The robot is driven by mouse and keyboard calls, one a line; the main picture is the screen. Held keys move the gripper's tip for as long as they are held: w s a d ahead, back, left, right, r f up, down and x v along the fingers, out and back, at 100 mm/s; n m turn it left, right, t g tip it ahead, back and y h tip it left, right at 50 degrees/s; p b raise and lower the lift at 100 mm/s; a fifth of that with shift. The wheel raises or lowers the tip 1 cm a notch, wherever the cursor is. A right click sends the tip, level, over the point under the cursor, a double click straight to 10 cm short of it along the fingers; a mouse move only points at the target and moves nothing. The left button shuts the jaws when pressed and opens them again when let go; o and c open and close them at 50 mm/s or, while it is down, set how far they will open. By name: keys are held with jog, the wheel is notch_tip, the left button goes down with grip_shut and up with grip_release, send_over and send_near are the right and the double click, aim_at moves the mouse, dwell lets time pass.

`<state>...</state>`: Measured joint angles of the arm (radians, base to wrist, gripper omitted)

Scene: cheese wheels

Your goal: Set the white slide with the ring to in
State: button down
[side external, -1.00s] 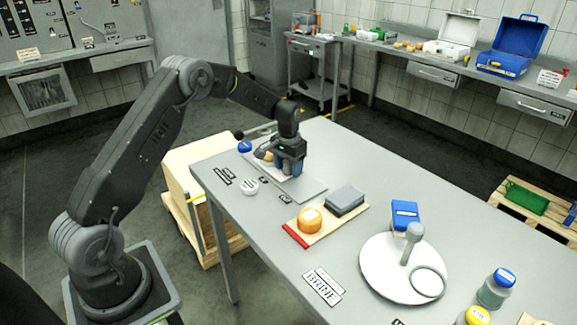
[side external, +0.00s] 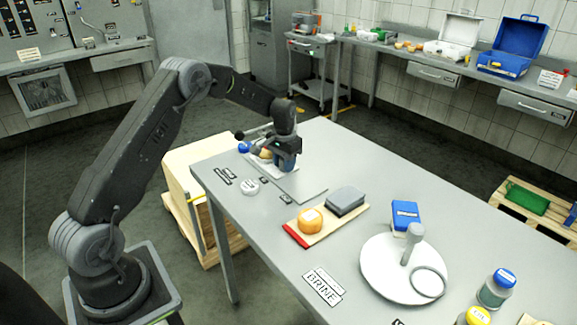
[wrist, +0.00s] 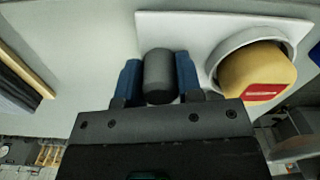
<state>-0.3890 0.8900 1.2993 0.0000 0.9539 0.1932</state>
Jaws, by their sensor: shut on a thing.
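The white slide (wrist: 195,28) shows in the wrist view as a flat white plate. Its white ring (wrist: 222,50) stands at the right and surrounds a yellow cheese piece (wrist: 250,72) with a red patch. My gripper (wrist: 158,90) has its blue fingers on both sides of a dark grey upright knob (wrist: 158,72) and is shut on it. In the side view my gripper (side external: 285,163) is low over the slide, at the table's far left end, and hides the knob. A bare grey track plate (side external: 306,188) extends to its right.
Small labels (side external: 264,180) lie along the track's front edge, too small to read. A board with an orange cheese (side external: 310,220) and grey block (side external: 346,200) stands to the right.

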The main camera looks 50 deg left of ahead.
jog(key=shift+a, duration=0.85)
jog(key=c, duration=0.8)
grip_release()
notch_tip(320, 180, up, 14)
jog(key=shift+f, duration=0.1)
